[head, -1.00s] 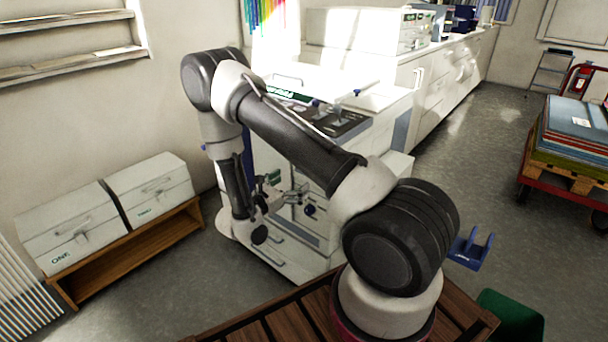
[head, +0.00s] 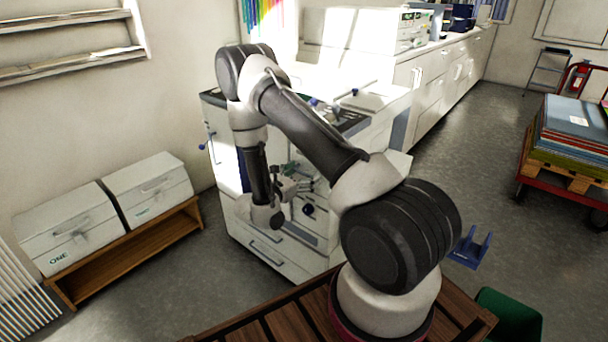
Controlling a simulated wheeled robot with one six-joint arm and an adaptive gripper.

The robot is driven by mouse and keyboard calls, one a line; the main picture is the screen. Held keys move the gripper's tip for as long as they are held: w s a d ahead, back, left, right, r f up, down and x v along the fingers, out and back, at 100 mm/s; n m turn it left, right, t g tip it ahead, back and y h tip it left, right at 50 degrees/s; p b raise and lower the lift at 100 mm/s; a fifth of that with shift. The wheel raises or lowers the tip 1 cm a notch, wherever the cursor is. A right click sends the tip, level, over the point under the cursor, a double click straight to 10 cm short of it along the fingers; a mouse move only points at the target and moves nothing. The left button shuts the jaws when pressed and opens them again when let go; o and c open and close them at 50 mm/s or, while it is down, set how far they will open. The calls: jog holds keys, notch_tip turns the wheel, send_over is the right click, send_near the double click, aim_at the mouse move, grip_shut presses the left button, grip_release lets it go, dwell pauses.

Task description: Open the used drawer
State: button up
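A white cabinet (head: 321,258) with drawers stands behind my arm. Low on its front are drawer fronts with bar handles (head: 266,248), and these look closed. I can read no label that tells which is the used drawer. My gripper (head: 297,183) is in front of the upper part of the cabinet front, at the end of the bent-down arm. It is small and partly hidden by my wrist, so its finger opening and any contact with the cabinet cannot be told. A dark round knob (head: 308,210) shows just below it.
Two white boxes (head: 148,187) sit on a low wooden bench (head: 130,250) at the left. A white counter (head: 440,80) runs along the back. A red cart (head: 560,180) with stacked sheets stands at the right.

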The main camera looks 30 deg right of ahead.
jog(key=shift+c, duration=0.8)
jog(key=v, duration=2.2)
jog(key=shift+s+a+r, duration=0.2)
jog(key=shift+s+a, duration=0.05)
jog(key=shift+a, duration=0.05)
